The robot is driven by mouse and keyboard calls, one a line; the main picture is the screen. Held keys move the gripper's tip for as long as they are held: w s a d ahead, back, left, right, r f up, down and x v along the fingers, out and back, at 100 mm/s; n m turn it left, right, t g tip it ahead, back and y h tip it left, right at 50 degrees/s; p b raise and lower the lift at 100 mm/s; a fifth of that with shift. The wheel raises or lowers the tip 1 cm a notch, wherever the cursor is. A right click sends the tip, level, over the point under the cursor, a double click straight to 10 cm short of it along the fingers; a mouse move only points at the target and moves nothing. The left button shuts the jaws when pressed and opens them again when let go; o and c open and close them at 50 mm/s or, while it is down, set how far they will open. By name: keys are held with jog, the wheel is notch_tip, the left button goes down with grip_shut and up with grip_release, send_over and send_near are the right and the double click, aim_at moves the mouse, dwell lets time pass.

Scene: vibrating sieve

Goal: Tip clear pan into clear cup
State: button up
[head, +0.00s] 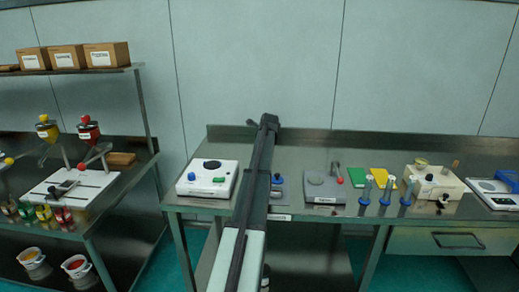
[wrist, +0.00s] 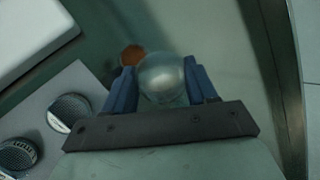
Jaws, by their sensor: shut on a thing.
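In the wrist view, my gripper (wrist: 163,84) has its blue fingers shut on a clear round vessel, which I take for the clear pan (wrist: 162,78). It looks pale and see-through; I cannot tell what is in it. A small round orange-brown thing (wrist: 131,55) shows just beyond the left finger, partly hidden; I cannot tell if it is in the clear cup. I cannot make out the clear cup for sure in either view. In the head view, my arm reaches over the steel bench (head: 300,160), and the gripper's fingers and pan cannot be made out there.
A white device (head: 207,178) stands left of my arm, a grey device (head: 325,187) right of it. Further right are blue-handled tools (head: 386,190), a cream box device (head: 436,185) and a scale (head: 495,195). Two round metal-rimmed things (wrist: 69,112) lie left in the wrist view.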

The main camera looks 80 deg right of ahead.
jog(key=shift+s+t, duration=0.35)
jog(key=shift+t, duration=0.45)
jog(key=t, duration=0.1)
jog(key=m+t, duration=0.1)
jog(key=r+t, duration=0.1)
jog(key=shift+s+r+m+t, duration=0.1)
jog(key=shift+s+m+t, duration=0.2)
jog(key=shift+m, duration=0.1)
jog(key=t, duration=0.1)
jog(key=r+m+t+h, duration=0.1)
jog(key=t, duration=0.1)
jog(key=shift+s, duration=0.1)
jog(key=shift+r, duration=0.1)
jog(key=shift+c, duration=0.5)
